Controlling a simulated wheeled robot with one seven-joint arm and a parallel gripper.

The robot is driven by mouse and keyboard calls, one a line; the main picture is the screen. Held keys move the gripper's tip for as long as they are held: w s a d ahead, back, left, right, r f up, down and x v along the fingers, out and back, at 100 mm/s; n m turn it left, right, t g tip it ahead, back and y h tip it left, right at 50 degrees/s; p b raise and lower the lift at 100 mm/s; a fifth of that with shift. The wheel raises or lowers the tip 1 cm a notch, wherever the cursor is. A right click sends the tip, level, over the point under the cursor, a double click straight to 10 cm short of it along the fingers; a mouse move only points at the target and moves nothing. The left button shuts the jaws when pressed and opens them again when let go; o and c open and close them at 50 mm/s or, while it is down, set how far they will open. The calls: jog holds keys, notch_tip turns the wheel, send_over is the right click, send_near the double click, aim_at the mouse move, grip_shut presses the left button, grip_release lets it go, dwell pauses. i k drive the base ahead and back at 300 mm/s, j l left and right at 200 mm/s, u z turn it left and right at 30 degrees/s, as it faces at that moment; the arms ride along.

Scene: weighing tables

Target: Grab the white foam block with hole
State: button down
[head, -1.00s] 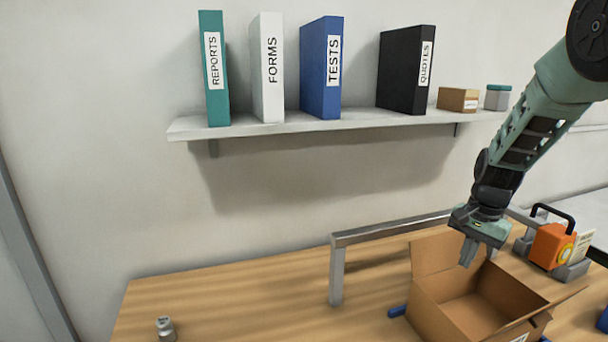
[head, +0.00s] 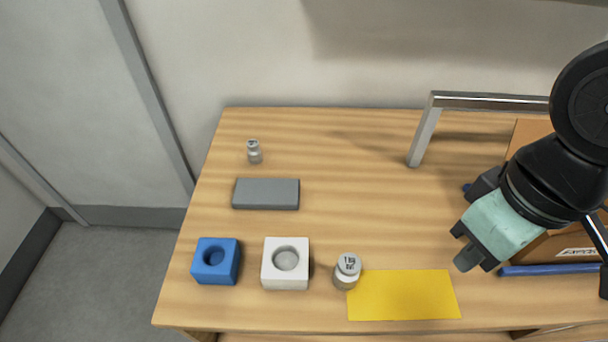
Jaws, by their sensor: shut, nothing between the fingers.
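The white foam block with a round hole in its top (head: 286,279) sits on the wooden table near its front edge. A blue block with a hole (head: 205,271) stands to its left, and a metal weight with a marked top (head: 346,275) stands close to its right. My gripper (head: 463,250) is shut and empty, above the right part of the table. It is well to the right of the white block, with the weight and a yellow sheet between them.
The yellow sheet (head: 405,296) lies flat near the front edge. A grey slab (head: 266,194) and a small metal weight (head: 254,152) are further back. A metal rail (head: 490,102) and a cardboard box (head: 568,244) are at the right. The table's middle is clear.

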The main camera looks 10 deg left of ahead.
aim_at(285, 263)
jog(key=k+l+z, duration=0.1)
jog(key=k+z, duration=0.15)
jog(key=k, duration=0.4)
jog(key=j+z, duration=0.35)
jog(key=k+j+z, duration=0.1)
jog(key=z, duration=0.25)
jog(key=k+j+z, duration=0.1)
jog(key=z, duration=0.25)
jog(key=k+j, duration=0.35)
jog(key=j, duration=0.3)
jog(key=k+j, duration=0.2)
jog(key=j, duration=0.1)
